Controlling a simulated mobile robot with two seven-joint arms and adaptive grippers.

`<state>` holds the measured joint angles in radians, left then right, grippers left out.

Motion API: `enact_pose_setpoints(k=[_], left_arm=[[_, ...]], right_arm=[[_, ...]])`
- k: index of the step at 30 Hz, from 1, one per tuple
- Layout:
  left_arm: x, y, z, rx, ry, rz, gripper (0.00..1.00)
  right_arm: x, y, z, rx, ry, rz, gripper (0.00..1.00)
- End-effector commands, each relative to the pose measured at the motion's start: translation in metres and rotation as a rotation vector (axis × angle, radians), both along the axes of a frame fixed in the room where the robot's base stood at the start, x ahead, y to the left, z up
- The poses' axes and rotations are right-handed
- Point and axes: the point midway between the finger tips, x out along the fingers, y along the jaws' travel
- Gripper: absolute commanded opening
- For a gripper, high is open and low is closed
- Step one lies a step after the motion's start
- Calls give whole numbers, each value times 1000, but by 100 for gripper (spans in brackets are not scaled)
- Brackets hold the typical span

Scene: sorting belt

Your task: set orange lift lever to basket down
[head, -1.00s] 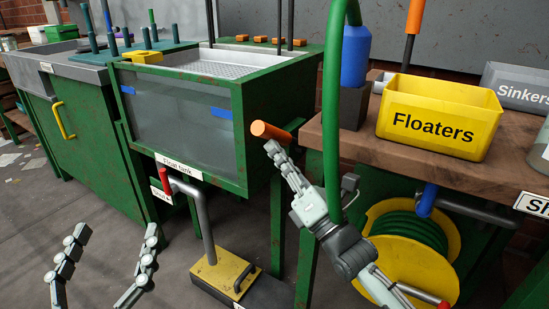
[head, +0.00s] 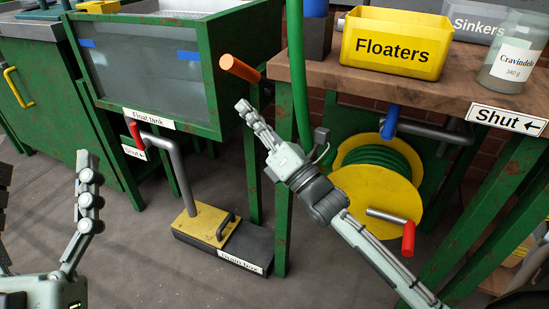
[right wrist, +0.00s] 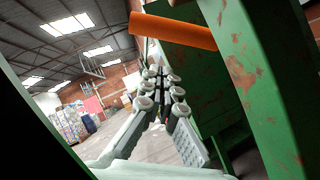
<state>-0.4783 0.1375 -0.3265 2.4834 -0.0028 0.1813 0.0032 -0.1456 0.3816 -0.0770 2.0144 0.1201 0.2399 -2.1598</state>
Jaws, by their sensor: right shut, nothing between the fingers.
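The orange lift lever (head: 240,69) sticks out beside the right side of the float tank (head: 150,62), its free end pointing left. My right gripper (head: 243,108) is shut and empty, just below the lever in the head view, with a visible gap. In the right wrist view the lever (right wrist: 172,30) crosses above the shut fingertips (right wrist: 160,76), apart from them. My left gripper (head: 45,185) is at the lower left with its fingers spread, empty and far from the lever. The basket is not visible in the head view now.
A green hose (head: 299,80) hangs right of the lever, in front of the wooden bench (head: 400,88). A red-handled drain pipe (head: 182,170), a yellow hose reel (head: 385,190) and green legs (head: 282,225) stand near. A yellow Floaters bin (head: 397,42) sits above.

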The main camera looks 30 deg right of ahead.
Motion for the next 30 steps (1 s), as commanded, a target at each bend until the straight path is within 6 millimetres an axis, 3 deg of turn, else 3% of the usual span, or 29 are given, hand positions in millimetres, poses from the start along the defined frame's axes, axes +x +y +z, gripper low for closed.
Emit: enact_pose_setpoints(k=[1,6,12,30], left_arm=[[0,0,1,1,6,-1,77],[0,0,1,1,6,-1,77],[0,0,1,1,4,-1,77],[0,0,1,1,4,-1,77]], right_arm=[[-14,-4,-8,-1,10,-2,0],[-46,-14,-26,0,10,-1,0],[-70,-22,-38,0,7,-1,0],[-78,-26,-42,6,-2,-5,0]])
